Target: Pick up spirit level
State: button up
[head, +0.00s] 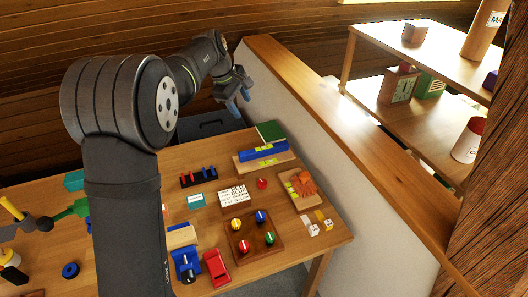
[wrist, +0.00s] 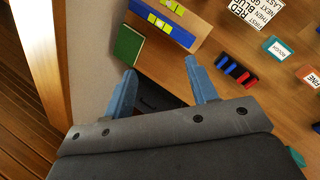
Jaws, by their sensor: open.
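The spirit level is a blue bar with yellow-green patches (head: 263,151). It lies along a pale wooden block at the back right of the table, beside a green book (head: 270,131). In the wrist view the blue bar (wrist: 180,36) shows at the top, partly cut off by the frame edge. My gripper (head: 240,106) has blue fingers and is open and empty. It hangs above the table's far edge, behind and to the left of the level, apart from it. In the wrist view the fingertips (wrist: 160,65) stand apart, with the green book (wrist: 128,46) near the left one.
A low partition (head: 300,140) runs along the table's right side, with shelves (head: 430,125) beyond it. A dark rack with red and blue pegs (head: 198,176), a lettered card (head: 233,196) and a knob board (head: 252,236) stand nearer. A dark case (head: 205,126) lies beyond the table.

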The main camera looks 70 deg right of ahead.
jog(key=d+f+n+g, duration=0.1)
jog(key=d+f+n, duration=0.3)
jog(key=f+n, duration=0.4)
jog(key=n, duration=0.2)
send_over(263, 148)
jog(key=w+a, duration=0.1)
jog(key=shift+y, duration=0.3)
notch_tip(263, 148, down, 11)
jog(key=shift+a+r, duration=0.1)
jog(key=x, duration=0.5)
jog(key=shift+w+a+f, duration=0.2)
jog(key=shift+w+f, duration=0.05)
jog(key=c, duration=1)
grip_shut()
jog(key=shift+r, duration=0.15)
